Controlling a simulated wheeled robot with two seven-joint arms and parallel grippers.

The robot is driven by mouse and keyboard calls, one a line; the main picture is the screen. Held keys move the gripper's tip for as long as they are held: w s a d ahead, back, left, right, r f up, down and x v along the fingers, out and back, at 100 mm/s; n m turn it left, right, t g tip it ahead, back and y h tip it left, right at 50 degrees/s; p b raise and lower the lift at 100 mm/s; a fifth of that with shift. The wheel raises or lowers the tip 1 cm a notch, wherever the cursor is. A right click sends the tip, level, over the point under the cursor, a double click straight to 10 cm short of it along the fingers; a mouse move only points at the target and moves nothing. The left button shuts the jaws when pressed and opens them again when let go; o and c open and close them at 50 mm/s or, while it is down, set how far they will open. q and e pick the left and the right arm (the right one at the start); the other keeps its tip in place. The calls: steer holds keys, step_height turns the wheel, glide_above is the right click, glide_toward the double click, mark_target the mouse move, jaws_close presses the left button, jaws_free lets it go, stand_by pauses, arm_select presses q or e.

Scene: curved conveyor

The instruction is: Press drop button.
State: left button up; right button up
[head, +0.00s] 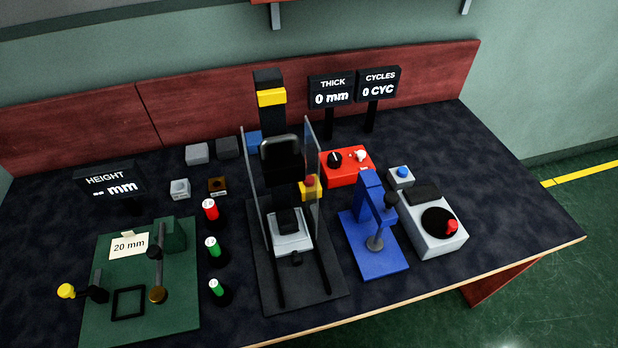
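No button in the head view carries a readable "drop" label, so I cannot tell which one is the drop button. A red button (310,181) on a yellow box (308,192) is partly seen behind the clear panel of the black tower machine (270,115). A blue button (402,172) sits on a small grey box (401,182) at the right. A red knob (452,226) is on the black disc of a grey machine (437,245) at the right. Neither of my grippers is in view.
A green board (180,305) with a "20 mm" card stands front left. Several small cylinders (212,247) stand beside it. A blue press (377,265) and a red box (345,175) are right of the tower. Clear panels (312,150) flank the tower. Displays (331,90) stand behind.

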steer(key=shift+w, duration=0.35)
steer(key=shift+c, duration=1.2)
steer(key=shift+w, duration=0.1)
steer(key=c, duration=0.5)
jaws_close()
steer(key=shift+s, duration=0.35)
